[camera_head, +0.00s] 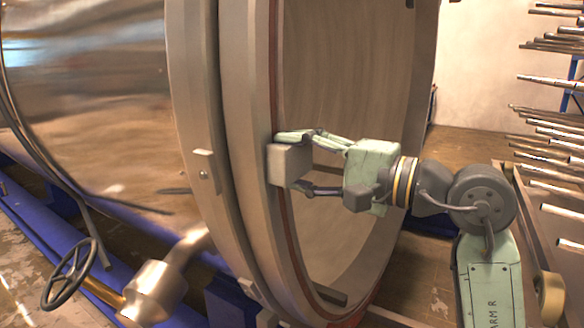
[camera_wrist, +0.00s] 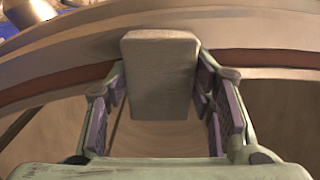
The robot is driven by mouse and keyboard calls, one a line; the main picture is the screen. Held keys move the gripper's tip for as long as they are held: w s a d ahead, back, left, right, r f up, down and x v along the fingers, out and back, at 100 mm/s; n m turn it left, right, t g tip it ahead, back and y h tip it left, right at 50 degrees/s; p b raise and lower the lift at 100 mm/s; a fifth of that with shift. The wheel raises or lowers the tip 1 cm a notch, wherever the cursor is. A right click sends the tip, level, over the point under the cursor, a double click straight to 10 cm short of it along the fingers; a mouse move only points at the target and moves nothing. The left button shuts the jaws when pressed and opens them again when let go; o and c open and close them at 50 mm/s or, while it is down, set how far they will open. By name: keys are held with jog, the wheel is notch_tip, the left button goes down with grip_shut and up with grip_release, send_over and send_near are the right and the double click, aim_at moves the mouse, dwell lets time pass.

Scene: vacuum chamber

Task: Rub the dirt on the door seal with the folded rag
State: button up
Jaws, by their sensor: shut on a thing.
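My gripper (camera_head: 304,162) is shut on the folded rag (camera_head: 288,164), a pale grey-beige block. The rag is at the rim of the round chamber opening, over the reddish-brown door seal (camera_head: 275,70). In the wrist view the rag (camera_wrist: 160,75) sits between the two fingers (camera_wrist: 163,105) and covers the middle of the seal (camera_wrist: 60,88). It looks against or very near the seal; I cannot tell if it touches. No dirt stands out on the visible seal; any behind the rag is hidden.
The big steel chamber (camera_head: 90,100) fills the left. A valve handwheel (camera_head: 70,274) and a metal pipe fitting (camera_head: 155,290) are low at the left. A rack of metal rods (camera_head: 555,120) stands at the right. Bare floor (camera_head: 465,145) shows behind my arm.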

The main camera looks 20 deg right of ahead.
dwell(0.3)
jog(key=shift+s+d+f, duration=0.1)
jog(key=shift+d, duration=0.1)
jog(key=b+v, duration=0.1)
jog(key=v, duration=0.2)
jog(key=shift+s+d+b, duration=0.15)
jog(key=shift+b, duration=0.15)
jog(key=shift+v, duration=1)
jog(key=shift+s, duration=0.1)
jog(key=v, duration=0.2)
jog(key=shift+s+d+b, duration=0.25)
jog(key=shift+s+b, duration=0.1)
jog(key=shift+b, duration=0.05)
jog(key=shift+w, duration=0.1)
